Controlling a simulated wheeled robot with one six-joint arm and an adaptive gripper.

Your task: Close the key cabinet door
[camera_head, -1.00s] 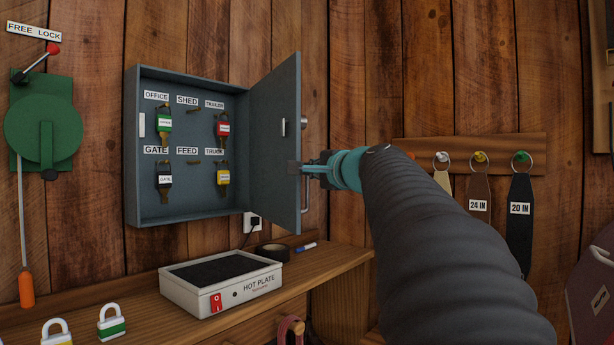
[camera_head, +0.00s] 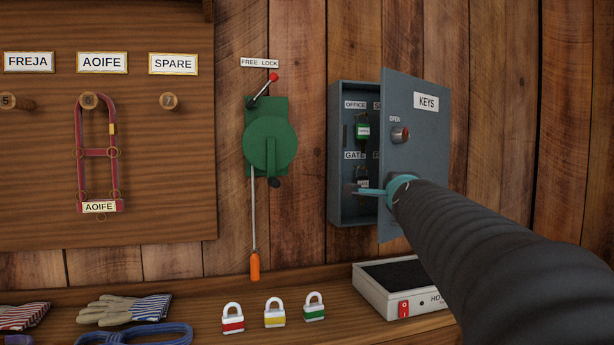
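The grey key cabinet (camera_head: 352,213) hangs on the plank wall right of centre. Its door (camera_head: 428,150), hinged on the right, is partly open and shows its outer face with a KEYS label and a knob marked OPEN. Inside, tagged keys (camera_head: 363,132) hang under OFFICE and GATE labels; the door hides the rest. My gripper (camera_head: 362,191) is at the door's lower free edge, in front of the opening. Whether the fingers are open, or touch the door, I cannot tell.
A hot plate (camera_head: 378,300) stands on the bench below the cabinet. Several padlocks, including a green one (camera_head: 314,306), and gloves (camera_head: 124,310) lie on the bench. A green lever device (camera_head: 270,145) is mounted left of the cabinet.

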